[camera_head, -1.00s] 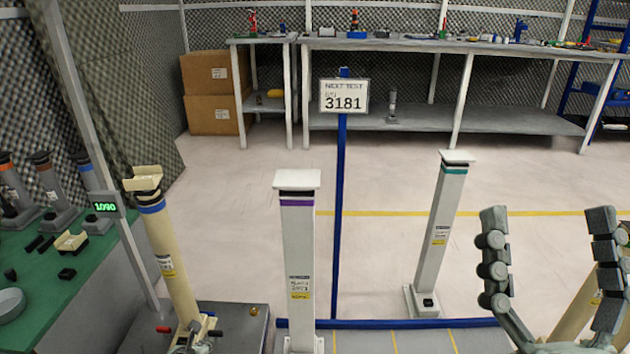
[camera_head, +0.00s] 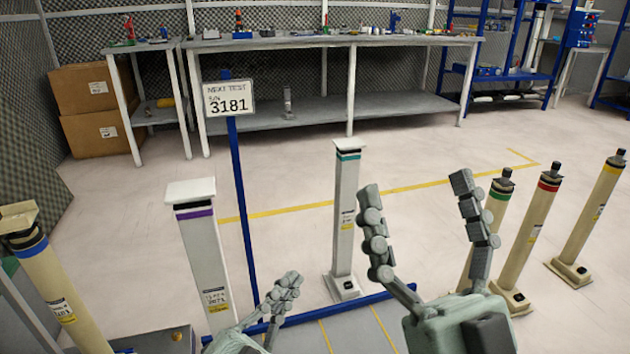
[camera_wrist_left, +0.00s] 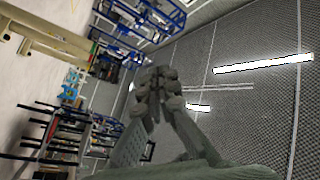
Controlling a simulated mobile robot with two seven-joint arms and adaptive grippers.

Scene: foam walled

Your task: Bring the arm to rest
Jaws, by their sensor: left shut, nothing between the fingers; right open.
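My left gripper (camera_head: 284,292) is at the bottom centre of the head view, shut and empty, its fingers pointing up and right. In the left wrist view its fingers (camera_wrist_left: 158,90) meet, with nothing between them. My right gripper (camera_head: 418,215) is to its right, open and empty, with its fingers spread and pointing up. Neither gripper appears to hold any of the posts around them.
A purple-banded white post (camera_head: 203,255) stands left of my left gripper. A teal-banded post (camera_head: 346,220) stands behind, between the grippers. A blue-banded post (camera_head: 58,290) is far left. Several beige posts (camera_head: 532,235) stand right. A blue sign pole (camera_head: 240,190) bears "3181". Open floor lies beyond.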

